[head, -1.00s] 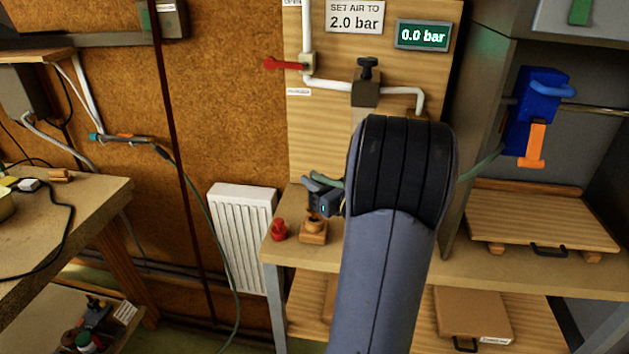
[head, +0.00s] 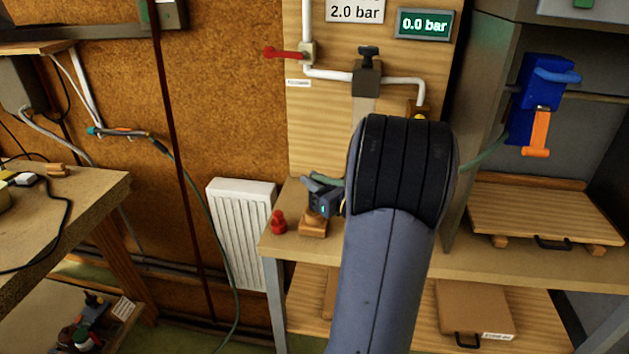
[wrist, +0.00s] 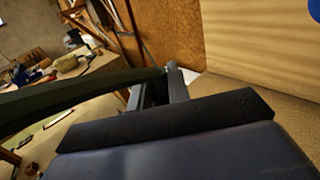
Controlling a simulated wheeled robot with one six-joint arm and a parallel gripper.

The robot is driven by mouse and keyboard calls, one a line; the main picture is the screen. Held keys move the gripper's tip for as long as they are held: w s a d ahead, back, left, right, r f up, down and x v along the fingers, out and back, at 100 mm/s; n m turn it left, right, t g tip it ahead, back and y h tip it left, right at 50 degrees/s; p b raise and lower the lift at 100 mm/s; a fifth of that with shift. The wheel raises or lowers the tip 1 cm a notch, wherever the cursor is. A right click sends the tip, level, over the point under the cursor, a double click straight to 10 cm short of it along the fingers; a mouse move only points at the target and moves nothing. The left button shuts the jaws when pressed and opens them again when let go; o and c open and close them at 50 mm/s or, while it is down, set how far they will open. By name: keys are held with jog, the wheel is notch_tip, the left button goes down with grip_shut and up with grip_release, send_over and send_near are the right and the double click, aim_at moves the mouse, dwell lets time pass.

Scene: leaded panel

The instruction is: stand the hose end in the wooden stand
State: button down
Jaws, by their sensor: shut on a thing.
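The wooden stand (head: 313,227) is a small block on the bench, beside a red fitting (head: 279,223). My gripper (head: 320,199) is right over the stand and overlaps its top in the head view. It is shut on the green hose (head: 329,180), whose end is between the fingers. The tip is hidden, so I cannot tell whether it is inside the stand or just above it. In the wrist view the hose (wrist: 70,95) crosses as a dark green band to my gripper (wrist: 160,86). The stand cannot be made out there.
My arm hides part of the bench and pipe board. The hose shows again right of my arm, near a blue device (head: 540,100) with an orange handle. A red-handled valve (head: 306,53) and a gauge reading 0.0 bar (head: 424,24) are above. A white radiator (head: 241,230) stands left.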

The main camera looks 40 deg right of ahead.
jog(key=shift+f, duration=0.3)
jog(key=c, duration=1.3)
grip_release()
jog(key=shift+o, duration=0.2)
jog(key=shift+s, duration=0.15)
jog(key=s+b, duration=0.1)
jog(key=s, duration=0.9)
jog(key=shift+s+d+b, duration=0.2)
jog(key=shift+s+b, duration=0.1)
jog(key=shift+b, duration=0.05)
jog(key=shift+w, duration=0.1)
jog(key=w, duration=0.3)
jog(key=w+p, duration=0.1)
jog(key=w, duration=0.6)
jog(key=shift+w+a, duration=0.25)
jog(key=shift+w, duration=0.15)
jog(key=shift+s+r+p, duration=0.1)
jog(key=shift+r+p, duration=0.4)
jog(key=shift+p, duration=0.1)
